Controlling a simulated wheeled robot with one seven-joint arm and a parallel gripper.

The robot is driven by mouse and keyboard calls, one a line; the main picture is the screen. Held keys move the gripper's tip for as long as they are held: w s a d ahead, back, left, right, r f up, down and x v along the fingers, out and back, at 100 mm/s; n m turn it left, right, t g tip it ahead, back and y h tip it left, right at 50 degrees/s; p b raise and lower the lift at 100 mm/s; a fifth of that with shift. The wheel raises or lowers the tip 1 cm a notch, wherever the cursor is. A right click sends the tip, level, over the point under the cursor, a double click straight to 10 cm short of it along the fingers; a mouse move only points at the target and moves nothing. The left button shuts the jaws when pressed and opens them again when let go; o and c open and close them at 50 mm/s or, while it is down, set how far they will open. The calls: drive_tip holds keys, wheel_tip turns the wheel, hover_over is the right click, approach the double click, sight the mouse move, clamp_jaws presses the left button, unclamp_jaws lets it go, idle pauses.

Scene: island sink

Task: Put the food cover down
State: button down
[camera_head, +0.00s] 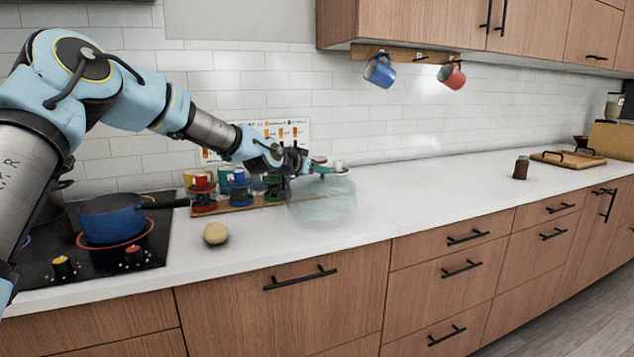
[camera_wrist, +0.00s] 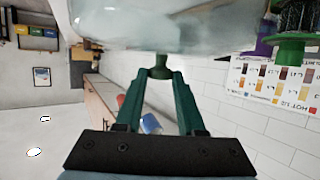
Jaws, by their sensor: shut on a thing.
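The food cover (camera_head: 322,203) is a clear, see-through dome at the middle of the counter in the head view. In the wrist view, the cover (camera_wrist: 180,25) fills the top of the picture, with its dark green knob (camera_wrist: 160,70) between my fingertips. My gripper (camera_head: 318,166) is shut on that knob at the top of the cover; my green fingers also show in the wrist view (camera_wrist: 161,80). The cover looks upright. I cannot tell whether its rim touches the counter.
A round yellowish item (camera_head: 216,233) lies on the counter left of the cover. Colored holders on a wooden board (camera_head: 240,203) stand behind. A blue pot (camera_head: 112,218) sits on the stove. A small dark jar (camera_head: 521,167) stands right; the white counter (camera_head: 430,190) between is clear.

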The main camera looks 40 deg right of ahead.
sight(316, 181)
wheel_tip(316, 181, down, 3)
drive_tip(key=shift+f+p, duration=0.1)
drive_tip(key=shift+p, duration=0.4)
drive_tip(key=shift+f, duration=0.2)
drive_tip(key=shift+f+b, duration=0.2)
drive_tip(key=shift+b, duration=0.1)
drive_tip(key=c, duration=0.5)
unclamp_jaws()
drive_tip(key=shift+a+r, duration=0.1)
